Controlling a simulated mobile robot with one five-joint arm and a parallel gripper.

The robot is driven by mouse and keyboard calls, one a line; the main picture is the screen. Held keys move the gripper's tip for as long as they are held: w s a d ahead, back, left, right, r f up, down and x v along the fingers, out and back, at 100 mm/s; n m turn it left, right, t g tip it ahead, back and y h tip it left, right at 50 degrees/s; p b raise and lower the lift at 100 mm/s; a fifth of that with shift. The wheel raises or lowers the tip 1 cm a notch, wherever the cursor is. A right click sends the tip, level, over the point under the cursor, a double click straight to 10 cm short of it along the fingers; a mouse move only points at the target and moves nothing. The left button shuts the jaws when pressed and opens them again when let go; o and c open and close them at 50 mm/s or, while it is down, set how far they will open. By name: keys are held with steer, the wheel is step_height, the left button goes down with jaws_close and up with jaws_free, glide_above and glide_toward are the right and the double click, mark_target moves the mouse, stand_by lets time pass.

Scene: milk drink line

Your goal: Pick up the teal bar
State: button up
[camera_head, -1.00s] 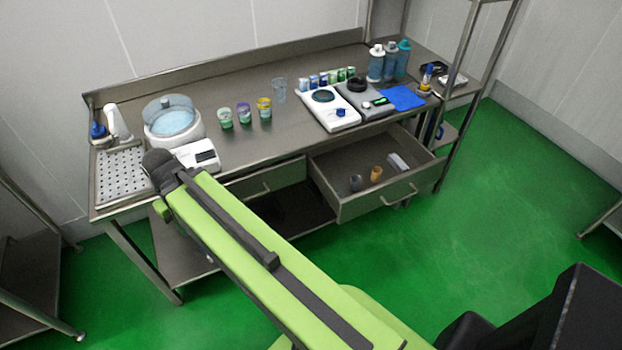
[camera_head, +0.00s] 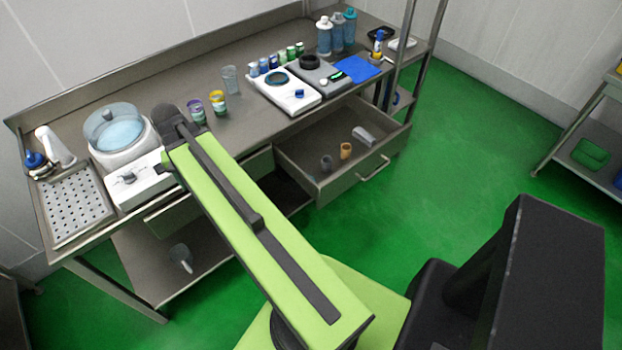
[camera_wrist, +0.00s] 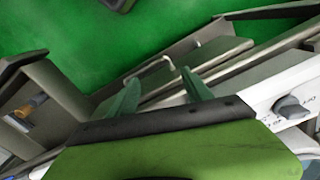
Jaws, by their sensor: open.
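I cannot make out a teal bar in either view. My gripper (camera_wrist: 160,76) shows in the wrist view as two green fingers spread apart, with nothing between them. The fingers are above the front edge of the bench, with drawer handles and green floor beyond them. In the head view my green arm reaches to the bench front and hides the gripper and part of the bench top behind it.
The steel bench (camera_head: 235,118) carries a white knobbed device (camera_head: 135,184), a perforated tray (camera_head: 75,206), cups, bottles and a blue mat (camera_head: 357,69). An open drawer (camera_head: 322,190) juts out, holding several small items. A shelf with a green container (camera_head: 590,153) stands at right.

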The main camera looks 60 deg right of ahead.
steer(key=s+d+m, duration=0.3)
steer(key=d, duration=0.5)
steer(key=s+d+m, duration=0.4)
steer(key=d, duration=0.4)
steer(key=m+b, duration=0.1)
steer(key=m, duration=0.7)
glide_above(312, 175)
steer(key=s+a, duration=0.1)
steer(key=a, duration=0.1)
steer(key=f, duration=0.2)
step_height(312, 175, down, 12)
steer(key=b, duration=1.2)
steer(key=shift+a+b, duration=0.1)
steer(key=shift+b, duration=0.2)
step_height(312, 175, down, 5)
steer(key=b, duration=0.5)
steer(key=shift+s+f, duration=0.1)
jaws_close()
